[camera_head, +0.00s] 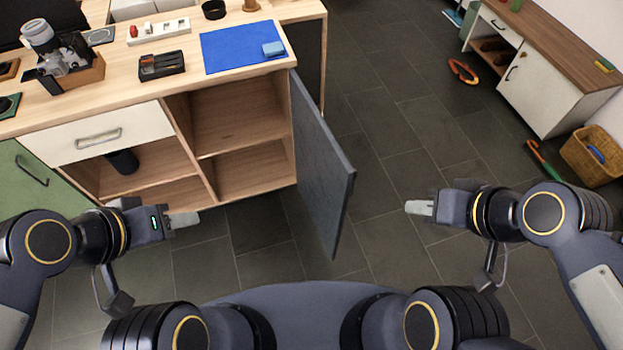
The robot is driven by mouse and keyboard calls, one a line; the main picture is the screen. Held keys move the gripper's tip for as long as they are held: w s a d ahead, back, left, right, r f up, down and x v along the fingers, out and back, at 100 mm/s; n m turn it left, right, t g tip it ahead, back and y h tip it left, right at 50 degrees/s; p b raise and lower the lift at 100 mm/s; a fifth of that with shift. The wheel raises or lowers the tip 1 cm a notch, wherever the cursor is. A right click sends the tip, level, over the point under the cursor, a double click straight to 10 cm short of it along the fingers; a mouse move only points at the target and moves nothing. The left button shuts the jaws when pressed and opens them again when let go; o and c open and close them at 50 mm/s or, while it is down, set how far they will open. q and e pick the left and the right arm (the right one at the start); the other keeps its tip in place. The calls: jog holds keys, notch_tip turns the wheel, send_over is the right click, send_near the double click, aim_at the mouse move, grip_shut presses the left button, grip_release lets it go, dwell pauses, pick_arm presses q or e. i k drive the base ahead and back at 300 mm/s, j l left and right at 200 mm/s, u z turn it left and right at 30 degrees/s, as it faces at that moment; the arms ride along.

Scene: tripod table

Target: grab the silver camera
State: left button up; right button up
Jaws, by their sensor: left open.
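The silver camera (68,55) is at the back left of the wooden table (110,83), with a pale cylindrical lens part at its upper left. It sits at a small wooden box or stand (88,76); whether it is in or on it is hard to tell. My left gripper (183,220) is open and empty, low in front of the cabinet, well below and to the right of the camera. My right gripper (420,207) is over the floor right of the open door, far from the camera; its fingers show side-on and no gap is clear.
A dark cabinet door (322,165) stands open toward me between my grippers. A black tray (162,66), a blue mat (242,48) and a white power strip (158,32) lie right of the camera. The floor at right is mostly clear; a wicker basket (590,158) stands there.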

aim_at(60, 66)
jog(key=l+u, duration=0.2)
jog(key=u, duration=0.15)
jog(key=i+l+u, duration=0.1)
jog(key=u, duration=0.25)
jog(key=l+u, duration=0.55)
jog(key=l, duration=0.4)
jog(key=k+l+u, duration=0.1)
jog(key=l, duration=0.5)
jog(key=k+l+u, duration=0.15)
jog(key=l, duration=0.4)
jog(key=k+j, duration=0.1)
jog(key=j, duration=0.3)
jog(key=j+z, duration=0.1)
jog(key=j, duration=0.25)
jog(key=k+j, duration=0.15)
jog(key=j, duration=0.2)
jog(key=k+j+z, duration=0.15)
jog(key=j, duration=0.25)
jog(key=i+j, duration=0.15)
jog(key=j, duration=0.2)
jog(key=i+j+z, duration=0.15)
jog(key=j, duration=0.15)
jog(key=i+j, duration=0.15)
jog(key=j, duration=0.2)
jog(key=i+j+z, duration=0.15)
jog(key=j, duration=0.2)
jog(key=i+j, duration=0.1)
jog(key=j, duration=0.25)
jog(key=i+j+z, duration=0.1)
jog(key=j, duration=0.25)
